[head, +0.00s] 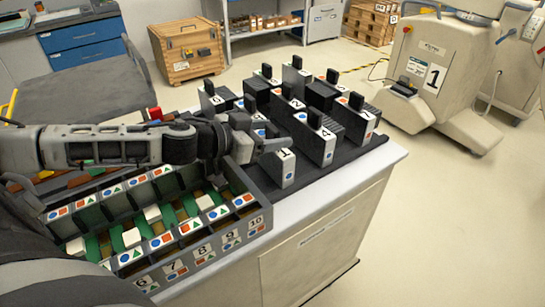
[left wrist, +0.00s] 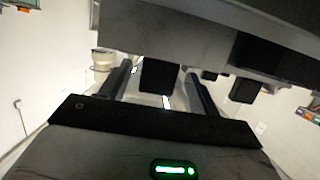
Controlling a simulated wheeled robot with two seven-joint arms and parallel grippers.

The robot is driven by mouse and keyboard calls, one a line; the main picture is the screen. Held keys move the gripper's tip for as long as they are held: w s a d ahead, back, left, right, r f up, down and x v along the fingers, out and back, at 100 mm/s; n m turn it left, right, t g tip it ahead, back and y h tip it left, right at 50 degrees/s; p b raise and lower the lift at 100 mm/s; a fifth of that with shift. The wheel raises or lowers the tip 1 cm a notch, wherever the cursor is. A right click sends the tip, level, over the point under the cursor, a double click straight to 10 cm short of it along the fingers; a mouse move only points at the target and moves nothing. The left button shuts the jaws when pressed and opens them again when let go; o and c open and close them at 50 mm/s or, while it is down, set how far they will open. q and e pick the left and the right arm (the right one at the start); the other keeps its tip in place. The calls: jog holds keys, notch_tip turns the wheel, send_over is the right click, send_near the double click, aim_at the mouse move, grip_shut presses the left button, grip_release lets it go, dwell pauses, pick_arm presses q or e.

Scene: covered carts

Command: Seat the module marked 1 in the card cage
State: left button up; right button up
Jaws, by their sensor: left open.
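The card cage (head: 255,219) is a grey slotted box left of the rack, with numbered slots and coloured symbol labels. My right gripper is not in view.
Several other numbered modules with black handles crowd the rack, including module 4 (head: 327,143) just right of module 1. Rack and cage share a white cart (head: 325,240). A machine also marked 1 (head: 448,75) stands on the open floor at the right.

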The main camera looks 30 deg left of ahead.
pick_arm(q)
jog(key=shift+w+d+f, duration=0.15)
jog(key=shift+w+d, duration=0.15)
grip_shut()
